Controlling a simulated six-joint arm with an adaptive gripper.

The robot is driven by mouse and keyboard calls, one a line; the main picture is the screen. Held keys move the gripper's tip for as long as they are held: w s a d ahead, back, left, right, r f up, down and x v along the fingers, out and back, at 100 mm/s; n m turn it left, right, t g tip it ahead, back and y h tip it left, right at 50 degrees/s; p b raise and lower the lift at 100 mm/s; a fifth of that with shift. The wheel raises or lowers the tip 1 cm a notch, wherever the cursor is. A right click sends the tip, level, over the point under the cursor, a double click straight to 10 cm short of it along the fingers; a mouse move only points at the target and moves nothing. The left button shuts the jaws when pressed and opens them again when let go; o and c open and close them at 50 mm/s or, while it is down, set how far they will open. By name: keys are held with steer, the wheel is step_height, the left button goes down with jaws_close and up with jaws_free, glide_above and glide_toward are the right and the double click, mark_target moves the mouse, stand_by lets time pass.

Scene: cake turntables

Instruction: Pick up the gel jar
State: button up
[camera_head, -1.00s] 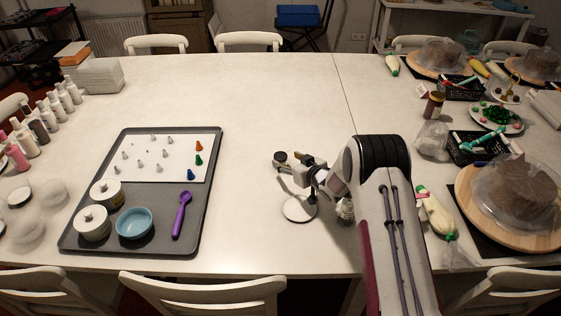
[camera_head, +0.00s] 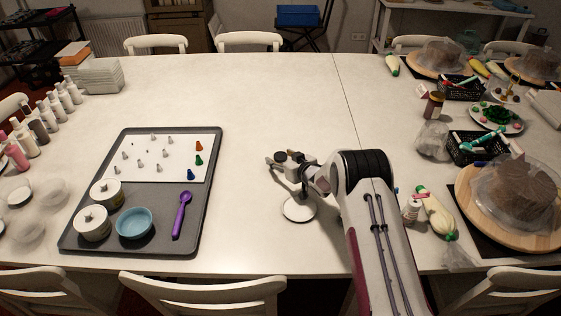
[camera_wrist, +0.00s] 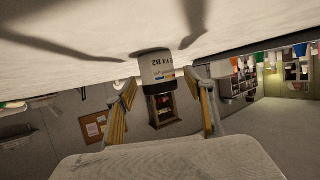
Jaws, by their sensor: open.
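The gel jar (camera_wrist: 157,68) stands on the table in the wrist view, which shows the scene upside down. It is a small white jar with a printed label and a dark lid. In the head view its dark lid (camera_head: 280,156) shows beside the gripper, with its body partly hidden. My gripper (camera_wrist: 163,82) is open and empty. Its two fingers lie on either side of the jar in the wrist view, with the jar near the tips. I cannot tell whether either finger touches it. In the head view my gripper (camera_head: 277,163) reaches left, low over the table.
A white disc (camera_head: 298,209) lies just in front of my gripper. A grey tray (camera_head: 214,165) with nozzles, jars, a blue bowl and a purple scoop is at left. The table's back middle is clear.

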mark_target(281, 156)
steer(key=shift+w, duration=0.1)
steer(key=shift+c, duration=0.3)
steer(key=c, duration=1.2)
steer(key=shift+r, duration=0.1)
steer(key=shift+r, duration=4.9)
